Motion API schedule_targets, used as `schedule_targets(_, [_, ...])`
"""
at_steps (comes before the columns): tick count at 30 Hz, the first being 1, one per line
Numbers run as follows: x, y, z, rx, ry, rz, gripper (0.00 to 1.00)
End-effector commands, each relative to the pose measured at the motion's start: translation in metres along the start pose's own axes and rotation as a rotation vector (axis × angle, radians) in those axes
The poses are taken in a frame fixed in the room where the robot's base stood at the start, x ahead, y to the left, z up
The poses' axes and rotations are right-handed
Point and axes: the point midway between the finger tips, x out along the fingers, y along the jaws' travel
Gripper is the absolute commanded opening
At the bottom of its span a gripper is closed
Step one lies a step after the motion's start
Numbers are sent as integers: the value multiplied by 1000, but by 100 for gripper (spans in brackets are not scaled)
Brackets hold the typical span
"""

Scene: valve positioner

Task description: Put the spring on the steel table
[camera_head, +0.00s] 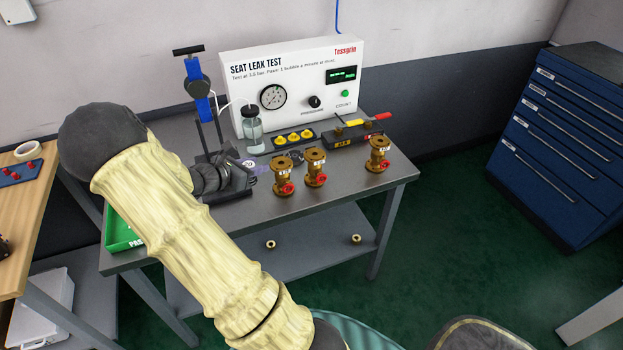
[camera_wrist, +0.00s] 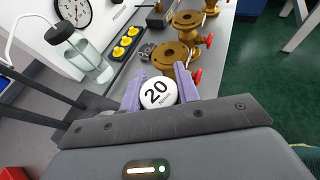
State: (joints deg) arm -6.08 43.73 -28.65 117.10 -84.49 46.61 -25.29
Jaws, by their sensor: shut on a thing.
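My gripper (camera_wrist: 160,88) has pale purple fingers and is shut on a white round cap marked 20 (camera_wrist: 158,93), which looks like the end of the spring. In the head view my gripper (camera_head: 254,166) is over the steel table (camera_head: 340,202), left of the brass valves, partly hidden by my arm. I cannot tell whether the held thing touches the table top.
Several brass valves with red handwheels (camera_head: 315,168) stand on the table's front right. Behind are a yellow-button block (camera_head: 293,137), a glass jar (camera_head: 252,128) and the white leak test unit (camera_head: 300,82). A green tray (camera_head: 120,234) is at left. Bare top lies between the right valves.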

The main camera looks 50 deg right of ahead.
Motion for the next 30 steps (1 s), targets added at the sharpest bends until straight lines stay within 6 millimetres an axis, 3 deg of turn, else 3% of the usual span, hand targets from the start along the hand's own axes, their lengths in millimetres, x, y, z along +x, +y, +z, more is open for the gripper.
schedule_targets(10, [-2, 2, -6, -5, -1, 6, 7])
schedule_targets(21, [22, 1, -57, -5, -1, 2, 7])
schedule_targets(30, [22, 1, -59, -2, -1, 3, 7])
